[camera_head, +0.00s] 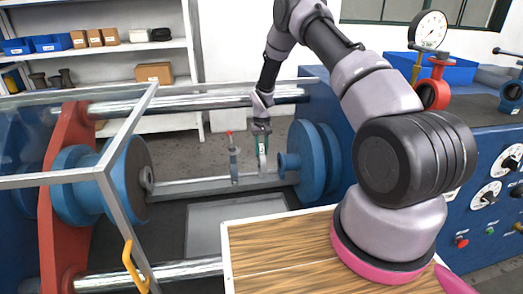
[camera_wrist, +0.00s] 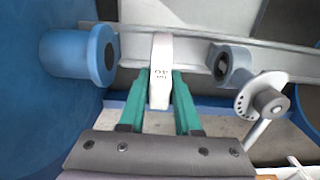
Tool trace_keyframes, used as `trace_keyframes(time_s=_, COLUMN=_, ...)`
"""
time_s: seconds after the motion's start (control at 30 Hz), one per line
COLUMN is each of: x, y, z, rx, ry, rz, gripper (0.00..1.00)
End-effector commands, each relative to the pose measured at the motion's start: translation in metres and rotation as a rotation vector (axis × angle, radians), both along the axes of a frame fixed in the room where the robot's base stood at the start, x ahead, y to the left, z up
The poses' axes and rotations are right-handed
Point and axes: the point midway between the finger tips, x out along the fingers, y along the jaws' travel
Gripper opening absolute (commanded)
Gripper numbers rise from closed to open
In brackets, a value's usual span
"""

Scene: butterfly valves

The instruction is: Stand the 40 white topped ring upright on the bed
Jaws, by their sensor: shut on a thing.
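The white topped ring (camera_wrist: 160,62) is seen edge-on in the wrist view, with small dark print on its top. My gripper (camera_wrist: 161,88) has its two green fingers closed on either side of it. In the head view the ring (camera_head: 262,162) hangs below my gripper (camera_head: 262,140), looking upright at the bed rail (camera_head: 205,187). I cannot tell whether its lower edge touches the bed. Its lower part is hard to make out.
A blue flange (camera_wrist: 82,53) stands close to the ring on one side. On the other is a grey-blue valve (camera_wrist: 230,65) with a silver notched disc (camera_wrist: 262,95); it also shows in the head view (camera_head: 233,160). A clear guard (camera_head: 80,125) stands at the left.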

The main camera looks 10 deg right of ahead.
Motion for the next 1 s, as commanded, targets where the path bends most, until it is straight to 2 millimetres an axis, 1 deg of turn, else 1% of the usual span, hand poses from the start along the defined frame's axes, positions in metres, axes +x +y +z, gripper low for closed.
trace_keyframes(time_s=1.0, x=0.0006, y=0.0000, z=-0.0094, rx=0.000, ry=-0.001, rz=0.000, gripper=0.00)
